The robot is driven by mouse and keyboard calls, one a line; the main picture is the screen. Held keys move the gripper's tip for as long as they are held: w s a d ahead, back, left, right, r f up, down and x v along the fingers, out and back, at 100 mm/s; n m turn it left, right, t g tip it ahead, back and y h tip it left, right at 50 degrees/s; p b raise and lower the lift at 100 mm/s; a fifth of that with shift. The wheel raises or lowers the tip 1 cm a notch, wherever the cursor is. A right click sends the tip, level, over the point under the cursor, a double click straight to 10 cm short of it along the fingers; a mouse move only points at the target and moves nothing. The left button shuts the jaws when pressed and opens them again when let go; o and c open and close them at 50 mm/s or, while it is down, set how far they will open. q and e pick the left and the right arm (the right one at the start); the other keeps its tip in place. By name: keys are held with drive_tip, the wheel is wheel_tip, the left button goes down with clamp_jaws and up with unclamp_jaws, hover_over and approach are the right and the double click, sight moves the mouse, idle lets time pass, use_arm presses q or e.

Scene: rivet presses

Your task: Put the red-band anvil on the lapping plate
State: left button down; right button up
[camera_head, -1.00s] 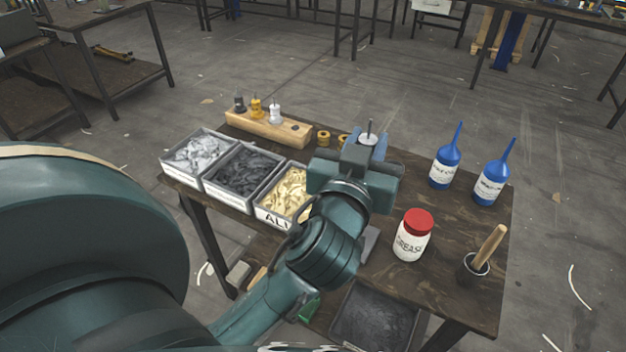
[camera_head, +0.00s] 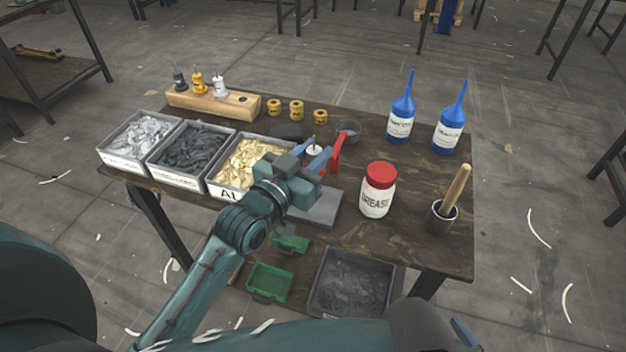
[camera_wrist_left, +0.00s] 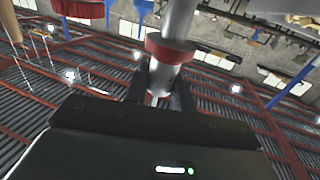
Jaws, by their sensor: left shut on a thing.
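My left gripper (camera_head: 317,160) is shut on the red-band anvil (camera_head: 313,149), which is upright with a pale top and a thin pin. In the left wrist view the anvil (camera_wrist_left: 170,52) is a bright metal cylinder with a red band, between the dark fingers (camera_wrist_left: 160,92). The lapping plate appears to be the flat grey plate (camera_head: 322,212) on the table. The gripper and anvil are above and behind its far edge, apart from it as far as I can see. The gripper body hides part of the plate. My right gripper does not show clearly.
The grease jar (camera_head: 378,192) is right of the plate; three bins (camera_head: 205,190) are left. A wooden block (camera_head: 213,103) holds several anvils. Blue bottles (camera_head: 400,124) stand behind.

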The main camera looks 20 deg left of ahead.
use_arm(q)
wheel_tip(320, 180, down, 4)
drive_tip(key=shift+f+b, duration=0.1)
drive_tip(key=shift+b, duration=0.2)
drive_tip(key=shift+f, duration=0.3)
drive_tip(key=shift+f, duration=0.1)
drive_tip(key=c, duration=1.2)
unclamp_jaws()
drive_tip(key=shift+o, duration=0.2)
